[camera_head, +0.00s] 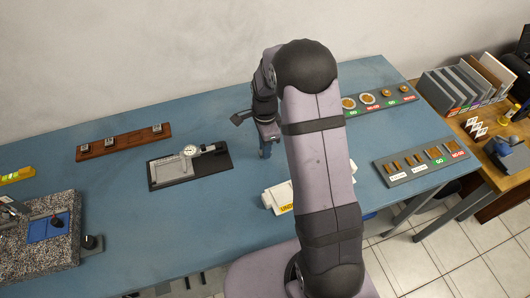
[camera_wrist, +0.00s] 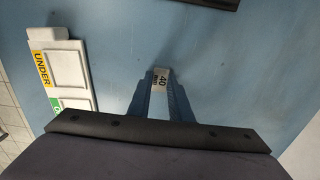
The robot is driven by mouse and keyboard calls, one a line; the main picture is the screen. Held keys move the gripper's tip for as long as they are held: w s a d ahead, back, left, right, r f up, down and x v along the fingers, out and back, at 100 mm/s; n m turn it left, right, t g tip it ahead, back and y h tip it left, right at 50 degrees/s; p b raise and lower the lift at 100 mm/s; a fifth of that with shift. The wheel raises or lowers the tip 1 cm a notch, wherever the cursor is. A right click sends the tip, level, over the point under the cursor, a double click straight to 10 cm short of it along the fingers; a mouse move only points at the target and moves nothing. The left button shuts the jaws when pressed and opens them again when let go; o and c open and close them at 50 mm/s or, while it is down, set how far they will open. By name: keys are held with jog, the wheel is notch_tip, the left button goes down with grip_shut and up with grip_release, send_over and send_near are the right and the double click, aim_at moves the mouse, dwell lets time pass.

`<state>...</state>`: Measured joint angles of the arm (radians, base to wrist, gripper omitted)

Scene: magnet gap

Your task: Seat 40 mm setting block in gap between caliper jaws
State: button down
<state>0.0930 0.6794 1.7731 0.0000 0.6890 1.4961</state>
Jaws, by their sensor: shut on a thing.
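The setting block (camera_wrist: 161,78) is a small silvery block marked 40. My gripper (camera_wrist: 160,88) is shut on it, with the block between the blue fingertips. In the head view my gripper (camera_head: 266,150) points down over the blue table, right of the caliper; the block cannot be made out there. The caliper (camera_head: 190,152) with its round dial lies on a dark board (camera_head: 218,163) left of my gripper. Its jaws and the gap are too small to tell clearly.
A white tray (camera_head: 273,197) labelled UNDER stands in front of my gripper; it also shows in the wrist view (camera_wrist: 70,72). A wooden rack (camera_head: 130,143) with metal blocks is at the back left. A granite plate (camera_head: 40,258) is at the front left. Sample boards (camera_head: 420,173) lie right.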

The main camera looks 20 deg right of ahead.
jog(key=shift+r+p, duration=2.05)
jog(key=shift+r, duration=0.5)
